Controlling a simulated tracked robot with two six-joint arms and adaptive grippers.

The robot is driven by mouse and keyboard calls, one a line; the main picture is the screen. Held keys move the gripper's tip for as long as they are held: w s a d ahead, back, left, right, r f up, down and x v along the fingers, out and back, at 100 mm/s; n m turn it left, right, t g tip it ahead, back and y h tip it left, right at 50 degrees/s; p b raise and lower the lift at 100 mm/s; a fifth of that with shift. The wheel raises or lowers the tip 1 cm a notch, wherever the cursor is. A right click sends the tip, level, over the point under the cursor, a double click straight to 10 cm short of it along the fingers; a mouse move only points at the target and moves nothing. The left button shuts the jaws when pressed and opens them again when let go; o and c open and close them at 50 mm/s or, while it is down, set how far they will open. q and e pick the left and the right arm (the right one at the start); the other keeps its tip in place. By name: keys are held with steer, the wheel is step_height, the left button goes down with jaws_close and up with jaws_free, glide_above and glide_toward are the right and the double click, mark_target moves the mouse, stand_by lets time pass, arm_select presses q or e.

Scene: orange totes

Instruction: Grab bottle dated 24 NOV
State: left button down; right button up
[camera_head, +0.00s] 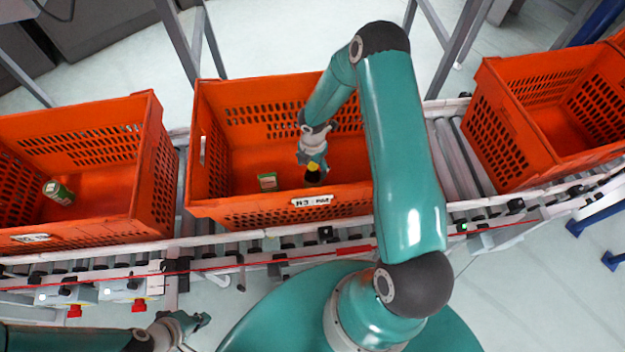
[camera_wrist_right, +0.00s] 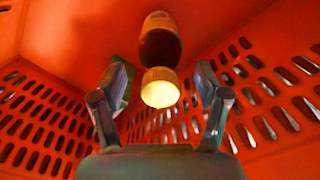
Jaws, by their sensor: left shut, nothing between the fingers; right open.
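A dark bottle (camera_head: 314,177) with a yellow cap is in the middle orange tote (camera_head: 205,150), partly covered by my right gripper (camera_head: 314,164). In the right wrist view the bottle (camera_wrist_right: 160,45) points its yellow cap toward the palm. The open fingers of my right gripper (camera_wrist_right: 160,88) are on either side of the cap, with gaps showing. No date can be read on the bottle. My left gripper (camera_head: 200,322) is shut and empty at the lower left, outside the totes.
The left tote (camera_head: 155,165) holds a green can (camera_head: 58,192). The right tote (camera_head: 510,130) shows no contents. The totes stand on a roller conveyor (camera_head: 455,165); the tote walls surround my right gripper.

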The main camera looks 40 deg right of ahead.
steer(key=shift+f, duration=0.7)
steer(key=shift+r, duration=0.1)
jaws_close()
